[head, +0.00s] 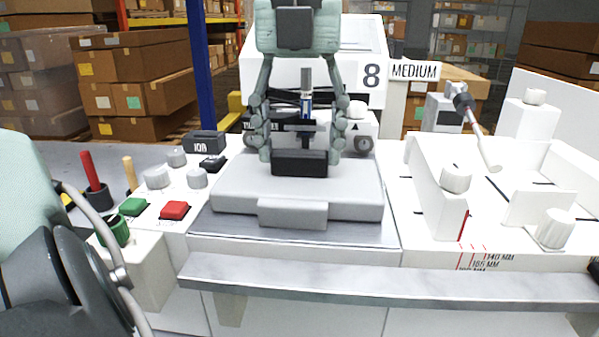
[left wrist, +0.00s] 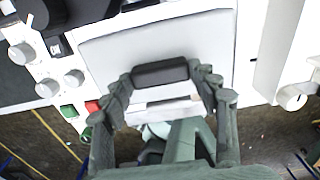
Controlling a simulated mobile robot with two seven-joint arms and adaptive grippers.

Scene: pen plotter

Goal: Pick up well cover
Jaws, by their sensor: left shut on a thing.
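The well cover (head: 235,195) is a wide, flat grey slab with a black block handle (head: 300,164) on top and a tab at its front. It sits level over the metal-edged bed in the middle of the machine; I cannot tell whether it is lifted. My left gripper (head: 301,152) points down over it, shut on the handle with one finger at each end. In the left wrist view the handle (left wrist: 160,73) lies between the fingers, above the pale cover (left wrist: 150,45). My right gripper is not in view.
A control panel with a red button (head: 174,210), a green button (head: 133,206) and several grey knobs lies left. A carriage with a blue pen (head: 307,108) stands close behind the gripper. White guides (head: 442,190) stand right. A metal rail (head: 390,285) crosses the front.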

